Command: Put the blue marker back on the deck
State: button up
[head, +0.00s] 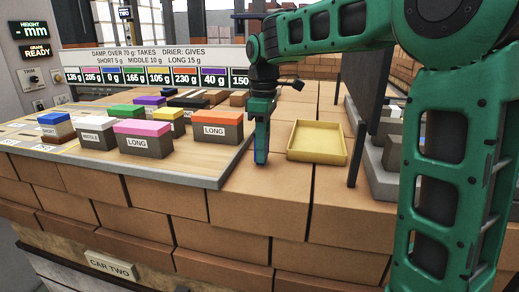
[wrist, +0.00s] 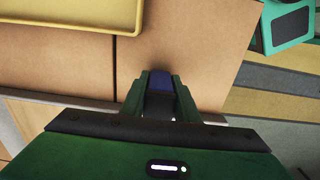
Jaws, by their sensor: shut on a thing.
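My gripper (head: 261,160) points straight down over the brick top, between the tan block board (head: 190,168) and the yellow tray (head: 318,158). In the wrist view its two green fingers (wrist: 159,100) are closed on the dark blue marker (wrist: 159,82). In the head view only a little blue shows between the fingers, and the rest of the marker is hidden. The lower tip is at or just above the bricks; I cannot tell whether it touches. The bare brick top (head: 285,115) lies around the gripper.
Colour-topped blocks with labels, such as the orange LONG block (head: 217,128) and pink LONG block (head: 142,139), stand on the board left of the gripper. A sign with weights (head: 160,60) stands behind. A dark upright panel (head: 385,90) and grey blocks stand right of the tray.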

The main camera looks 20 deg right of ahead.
jog(key=o, duration=0.8)
jog(key=shift+o, duration=0.2)
notch_tip(320, 180, up, 11)
jog(key=shift+w+r, duration=0.1)
jog(key=shift+r, duration=0.45)
